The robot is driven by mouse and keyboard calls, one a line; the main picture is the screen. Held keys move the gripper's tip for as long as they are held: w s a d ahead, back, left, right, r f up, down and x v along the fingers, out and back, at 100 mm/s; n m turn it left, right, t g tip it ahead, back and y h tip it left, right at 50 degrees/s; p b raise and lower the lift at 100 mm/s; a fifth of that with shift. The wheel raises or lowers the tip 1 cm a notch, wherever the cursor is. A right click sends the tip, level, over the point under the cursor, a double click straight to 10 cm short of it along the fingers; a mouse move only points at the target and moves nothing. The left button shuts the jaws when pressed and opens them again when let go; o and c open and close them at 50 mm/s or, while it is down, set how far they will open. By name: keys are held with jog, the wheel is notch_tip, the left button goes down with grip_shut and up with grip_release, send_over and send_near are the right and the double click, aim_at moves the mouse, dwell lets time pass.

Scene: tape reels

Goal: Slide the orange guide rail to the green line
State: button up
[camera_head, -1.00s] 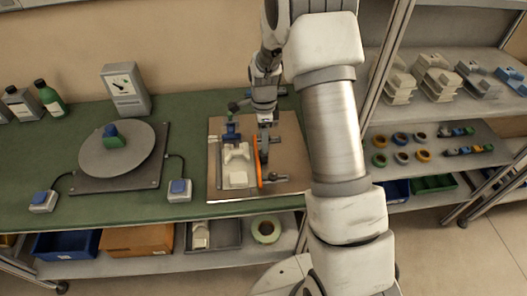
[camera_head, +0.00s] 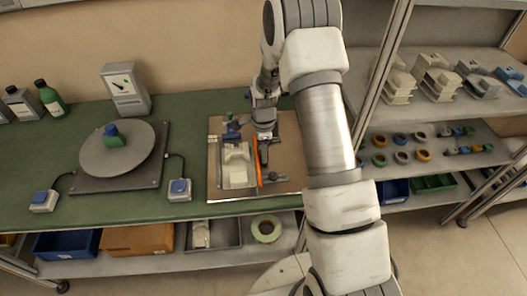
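The orange guide rail (camera_head: 259,173) is a thin upright strip on the brown board (camera_head: 285,182), running front to back just right of a whitish block-shaped part (camera_head: 236,166). My gripper (camera_head: 264,157) is low over the board, close against the right side of the rail's far half. Its dark fingers partly hide the rail there. I cannot tell whether they touch the rail or whether they are open or shut. I cannot make out a green line on the board at this size.
A blue piece (camera_head: 232,133) stands behind the whitish part, and a dark knob (camera_head: 275,178) lies right of the rail. Shelves stand to the right.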

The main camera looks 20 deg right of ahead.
grip_shut()
dwell(1.0)
